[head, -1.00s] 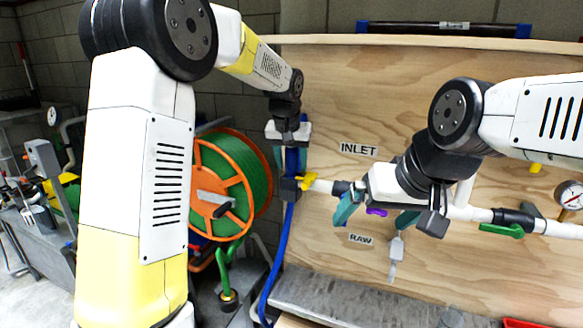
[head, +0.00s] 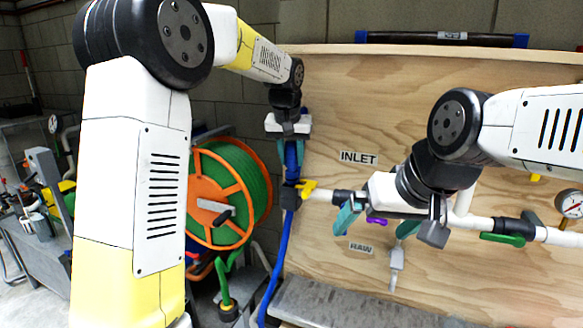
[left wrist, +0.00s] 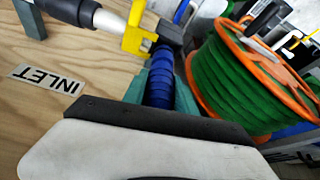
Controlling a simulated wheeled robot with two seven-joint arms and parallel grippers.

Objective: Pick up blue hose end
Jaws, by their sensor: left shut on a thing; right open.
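My left gripper (head: 291,148) is shut on the upper end of the blue hose (head: 284,245), at the left edge of the plywood board. The hose hangs from it down to the floor area, passing the dark fitting by the yellow valve handle (head: 307,189). In the left wrist view, the ribbed blue hose end (left wrist: 160,84) sits between the teal fingers; its tip is partly hidden. Whether it touches the dark fitting I cannot tell. My right gripper (head: 377,225) is open in front of the board, below the INLET label, by a purple part (head: 376,221).
A white pipe (head: 480,224) with a green-handled valve (head: 502,239) runs across the board (head: 440,100). An orange reel of green hose (head: 225,190) stands close left of the blue hose. A grey ledge (head: 340,303) lies below the board.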

